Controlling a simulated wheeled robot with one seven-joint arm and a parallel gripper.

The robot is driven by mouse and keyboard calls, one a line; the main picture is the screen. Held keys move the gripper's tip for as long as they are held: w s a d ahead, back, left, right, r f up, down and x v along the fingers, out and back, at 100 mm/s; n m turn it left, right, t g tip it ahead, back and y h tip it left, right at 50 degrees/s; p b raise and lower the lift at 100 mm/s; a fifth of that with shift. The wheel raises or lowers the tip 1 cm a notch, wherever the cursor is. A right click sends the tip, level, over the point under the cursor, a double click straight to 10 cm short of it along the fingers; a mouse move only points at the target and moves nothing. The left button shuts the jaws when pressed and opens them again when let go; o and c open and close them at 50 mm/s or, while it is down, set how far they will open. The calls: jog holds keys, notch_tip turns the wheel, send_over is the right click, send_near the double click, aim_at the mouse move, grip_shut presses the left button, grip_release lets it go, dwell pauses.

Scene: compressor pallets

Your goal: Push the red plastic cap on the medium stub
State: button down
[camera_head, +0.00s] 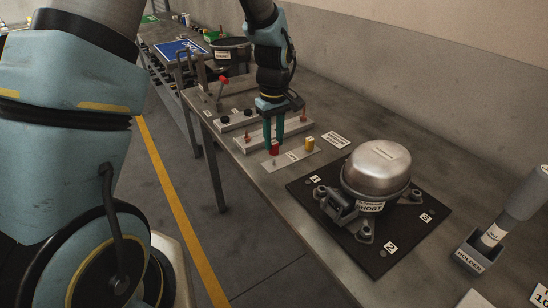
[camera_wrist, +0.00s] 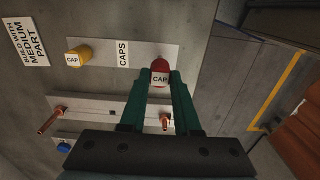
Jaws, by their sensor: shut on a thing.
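The red plastic cap (camera_head: 274,149) is between the tips of my gripper's green fingers (camera_head: 274,138), at the near end of the caps plate (camera_head: 290,158). In the wrist view the red cap (camera_wrist: 160,72) faces me with its "CAP" label, and my gripper (camera_wrist: 160,84) is shut on it. Whether the cap still touches the plate is hard to tell. A plate (camera_head: 270,133) behind it carries copper stubs; one stub (camera_head: 303,114) is at its right end, another (camera_head: 247,136) at its left. No readable label shows which stub is the medium one.
A yellow cap (camera_head: 309,143) stands on the caps plate. A compressor (camera_head: 378,168) sits on a dark pallet (camera_head: 420,232) to the right. A grey holder (camera_head: 474,258) stands at the far right. Black knobs and a red-knobbed lever (camera_head: 224,80) are farther back.

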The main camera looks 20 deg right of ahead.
jog(key=shift+r+p, duration=0.65)
jog(key=shift+r, duration=0.35)
